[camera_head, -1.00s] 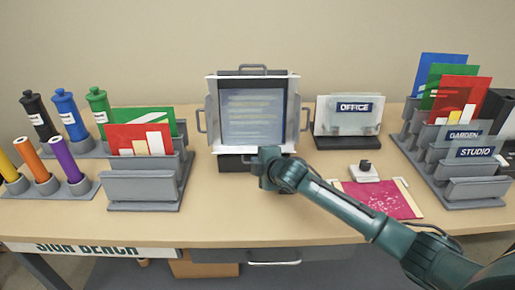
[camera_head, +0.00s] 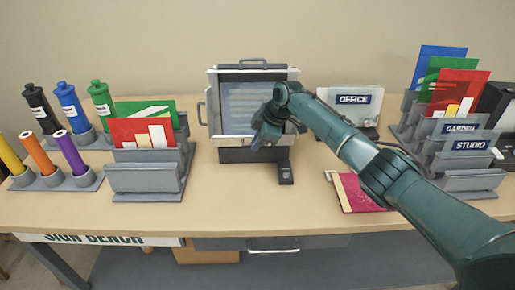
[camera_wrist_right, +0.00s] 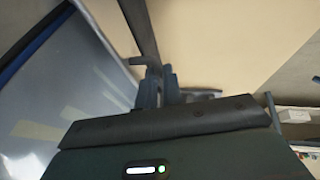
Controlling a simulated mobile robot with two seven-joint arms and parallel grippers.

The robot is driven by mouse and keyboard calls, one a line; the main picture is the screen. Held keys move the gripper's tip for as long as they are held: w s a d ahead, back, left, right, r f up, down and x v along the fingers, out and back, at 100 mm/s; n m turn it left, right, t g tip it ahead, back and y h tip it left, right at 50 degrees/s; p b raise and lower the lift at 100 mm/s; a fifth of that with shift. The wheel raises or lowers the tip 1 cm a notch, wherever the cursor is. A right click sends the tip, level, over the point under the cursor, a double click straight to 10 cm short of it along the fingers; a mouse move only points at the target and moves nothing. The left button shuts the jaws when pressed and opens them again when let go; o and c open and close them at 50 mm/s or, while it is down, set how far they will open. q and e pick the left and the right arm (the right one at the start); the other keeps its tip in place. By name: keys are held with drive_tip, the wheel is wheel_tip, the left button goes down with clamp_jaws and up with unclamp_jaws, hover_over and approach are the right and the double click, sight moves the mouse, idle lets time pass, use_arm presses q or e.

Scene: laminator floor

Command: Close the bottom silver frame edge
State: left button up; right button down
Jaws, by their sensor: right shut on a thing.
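The silver snap frame (camera_head: 213,112) stands upright in the middle of the bench, around a grey poster panel (camera_head: 240,105). A loop handle shows above its top edge and another at its left. The bottom silver frame edge (camera_head: 236,141) runs along the panel's foot, above a dark base; its right part is hidden by my gripper. My right gripper (camera_head: 260,140) is at the lower right front of the frame, shut on the bottom edge. In the right wrist view its fingers (camera_wrist_right: 158,86) meet a dark bar beside the glossy panel (camera_wrist_right: 60,100). My left gripper is not in view.
A small dark block (camera_head: 285,174) sits in front of the base. A red sheet (camera_head: 357,194) lies under my right arm. The OFFICE sign (camera_head: 352,99) stands right, sign racks (camera_head: 145,178) left. Bare bench lies in front.

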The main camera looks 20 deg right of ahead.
drive_tip(key=shift+w+d+g+b, duration=0.1)
drive_tip(key=shift+w+g+b, duration=0.1)
drive_tip(key=shift+g+b, duration=0.35)
drive_tip(key=shift+r, duration=0.1)
drive_tip(key=c, duration=1.8)
unclamp_jaws()
drive_tip(key=v, duration=0.7)
drive_tip(key=shift+d+r+b, duration=0.2)
drive_tip(key=shift+d+b, duration=0.05)
drive_tip(key=shift+b, duration=0.15)
